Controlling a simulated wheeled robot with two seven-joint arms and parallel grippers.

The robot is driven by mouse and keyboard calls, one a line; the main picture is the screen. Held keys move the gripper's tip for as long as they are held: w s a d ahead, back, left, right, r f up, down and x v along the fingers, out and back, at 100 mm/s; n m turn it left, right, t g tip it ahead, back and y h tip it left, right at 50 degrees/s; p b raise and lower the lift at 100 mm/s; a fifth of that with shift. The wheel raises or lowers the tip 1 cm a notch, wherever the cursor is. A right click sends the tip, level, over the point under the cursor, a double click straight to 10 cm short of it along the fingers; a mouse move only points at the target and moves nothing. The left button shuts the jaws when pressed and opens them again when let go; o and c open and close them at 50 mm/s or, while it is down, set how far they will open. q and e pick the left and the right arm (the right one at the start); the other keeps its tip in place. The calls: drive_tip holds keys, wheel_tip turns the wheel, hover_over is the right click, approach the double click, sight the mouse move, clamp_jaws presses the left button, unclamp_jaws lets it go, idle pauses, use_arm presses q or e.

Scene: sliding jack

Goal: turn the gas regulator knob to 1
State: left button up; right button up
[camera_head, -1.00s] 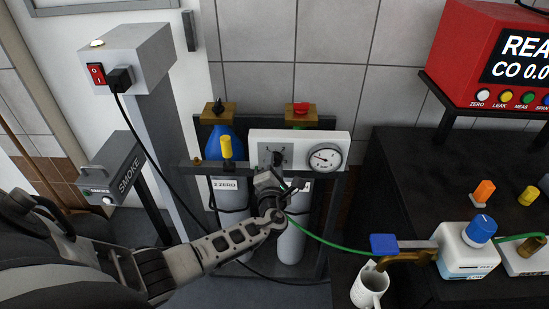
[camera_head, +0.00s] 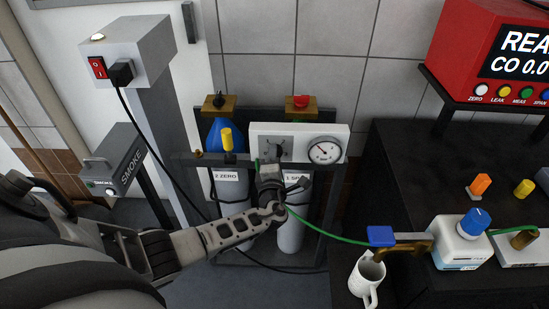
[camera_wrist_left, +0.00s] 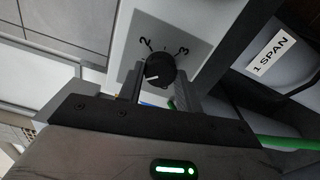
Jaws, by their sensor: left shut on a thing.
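The gas regulator is a white panel (camera_head: 260,130) with a round pressure gauge (camera_head: 325,150), set across two gas cylinders. Its black knob (camera_wrist_left: 160,70) sits on a grey dial plate, where the figures 2 and 3 show in the left wrist view; the figure 1 is not visible. A white mark on the knob points toward the lower left of that view. The knob also shows in the head view (camera_head: 277,152). My left gripper (camera_wrist_left: 160,88) is shut on the knob, one finger on each side. My right gripper is out of view.
The cylinders labelled zero (camera_head: 226,177) and span (camera_wrist_left: 272,52) stand in a dark rack. A green hose (camera_head: 325,238) runs right toward the dark bench, near a white mug (camera_head: 368,285). A grey smoke box (camera_head: 125,160) and switch post (camera_head: 158,110) stand left.

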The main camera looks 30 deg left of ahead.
use_arm(q)
drive_tip(key=o, duration=1)
drive_tip(key=v, duration=1.6)
drive_tip(key=shift+a, duration=0.1)
